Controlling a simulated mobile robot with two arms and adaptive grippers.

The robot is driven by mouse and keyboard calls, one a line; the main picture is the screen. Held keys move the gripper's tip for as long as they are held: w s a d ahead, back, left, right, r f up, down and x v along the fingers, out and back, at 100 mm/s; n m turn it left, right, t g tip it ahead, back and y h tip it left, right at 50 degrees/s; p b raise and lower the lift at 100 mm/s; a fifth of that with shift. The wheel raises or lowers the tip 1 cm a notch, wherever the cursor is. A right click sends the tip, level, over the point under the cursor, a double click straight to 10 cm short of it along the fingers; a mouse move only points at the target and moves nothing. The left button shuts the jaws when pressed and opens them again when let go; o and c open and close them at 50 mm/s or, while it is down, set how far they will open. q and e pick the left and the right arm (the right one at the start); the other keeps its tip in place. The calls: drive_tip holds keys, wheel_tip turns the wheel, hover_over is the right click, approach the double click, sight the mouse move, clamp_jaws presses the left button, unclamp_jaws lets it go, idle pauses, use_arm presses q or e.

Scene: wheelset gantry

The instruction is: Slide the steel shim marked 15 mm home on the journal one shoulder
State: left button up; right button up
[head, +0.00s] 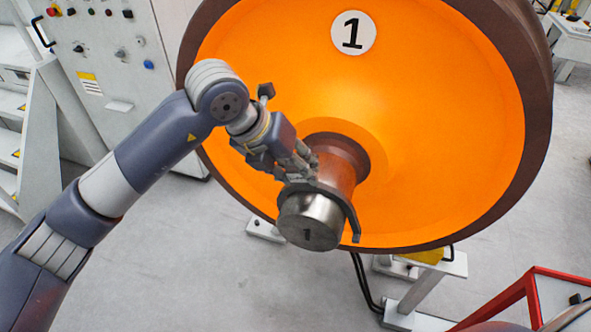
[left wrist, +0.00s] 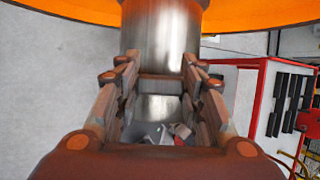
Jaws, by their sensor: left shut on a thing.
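The wheel (head: 440,90) is a large orange disc with a dark rim and a plate marked 1. Its journal (head: 308,222) is a bright steel stub pointing toward me, with a brown shoulder (head: 338,165) behind it. The shim (head: 346,208) is a dark, curved, open-ended steel piece lying around the top and right of the journal. I cannot read its marking or tell whether it touches the shoulder. My left gripper (head: 304,165) is shut on the shim's upper part, above the journal. In the left wrist view the journal (left wrist: 162,38) lies straight ahead between the fingers (left wrist: 160,82). My right gripper is not in view.
A grey control cabinet (head: 105,70) with buttons stands behind left, beside white steps (head: 22,120). A red-framed table (head: 530,288) is at the lower right. Floor supports (head: 425,290) and black cables stand under the wheel. The floor left of the journal is clear.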

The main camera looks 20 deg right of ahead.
use_arm(q)
drive_tip(key=shift+w+d+b, duration=0.1)
drive_tip(key=shift+w+d, duration=0.9)
drive_tip(key=shift+w, duration=0.5)
drive_tip(key=shift+w+d+b, duration=0.15)
drive_tip(key=shift+w+d, duration=0.85)
drive_tip(key=shift+w, duration=0.45)
drive_tip(key=shift+w+d+b, duration=0.1)
drive_tip(key=shift+w+d, duration=0.9)
drive_tip(key=shift+w, duration=0.5)
drive_tip(key=o, duration=1.2)
drive_tip(key=shift+a+r, duration=0.1)
drive_tip(key=v, duration=1.1)
drive_tip(key=shift+s+a+r, duration=0.15)
drive_tip(key=shift+a+r, duration=0.05)
drive_tip(key=shift+r, duration=0.15)
